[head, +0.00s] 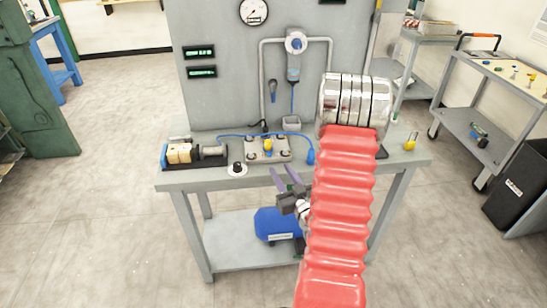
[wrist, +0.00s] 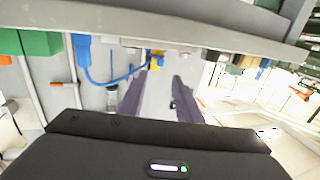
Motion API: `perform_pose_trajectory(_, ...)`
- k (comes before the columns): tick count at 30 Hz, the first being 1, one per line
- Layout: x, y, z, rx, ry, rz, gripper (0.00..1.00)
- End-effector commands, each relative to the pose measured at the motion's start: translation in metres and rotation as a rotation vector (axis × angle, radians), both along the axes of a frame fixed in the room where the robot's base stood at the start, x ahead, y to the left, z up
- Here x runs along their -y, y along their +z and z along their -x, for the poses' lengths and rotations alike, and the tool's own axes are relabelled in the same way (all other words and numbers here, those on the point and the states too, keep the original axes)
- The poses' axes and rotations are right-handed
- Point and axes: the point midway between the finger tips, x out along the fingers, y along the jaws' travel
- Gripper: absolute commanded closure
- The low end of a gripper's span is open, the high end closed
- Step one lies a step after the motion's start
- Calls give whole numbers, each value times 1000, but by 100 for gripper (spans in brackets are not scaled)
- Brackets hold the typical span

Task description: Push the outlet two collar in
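A grey metal manifold block (head: 267,150) sits on the bench top, with a yellow knob (head: 269,145) and small dark fittings on it. A blue tube (head: 232,136) runs to it, and a blue fitting (head: 310,156) is at its right. I cannot tell which small part is the outlet two collar. My gripper (head: 284,178) has two purple fingers, spread apart and empty, just in front of the bench's front edge below the block. In the wrist view the fingers (wrist: 161,82) are apart, with a yellow part (wrist: 156,58) beyond them and the blue tube (wrist: 105,80) at left.
A grey panel with a gauge (head: 254,11) stands behind. My red-sleeved arm covers the bench's right part.

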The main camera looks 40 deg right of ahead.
Motion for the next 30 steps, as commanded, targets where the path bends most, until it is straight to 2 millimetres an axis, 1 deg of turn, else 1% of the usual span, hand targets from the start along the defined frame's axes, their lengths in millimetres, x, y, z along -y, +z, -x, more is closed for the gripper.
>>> perform_pose_trajectory(1,2,0,-9,2,2,2,69)
perform_pose_trajectory(6,11,0,-34,2,3,2,69)
perform_pose_trajectory(12,21,0,-61,1,2,1,69)
perform_pose_trajectory(15,25,0,-71,1,1,0,69)
perform_pose_trajectory(20,28,0,-80,1,1,0,69)
perform_pose_trajectory(28,28,0,-80,0,0,0,69)
perform_pose_trajectory(30,28,0,-80,0,0,0,73)
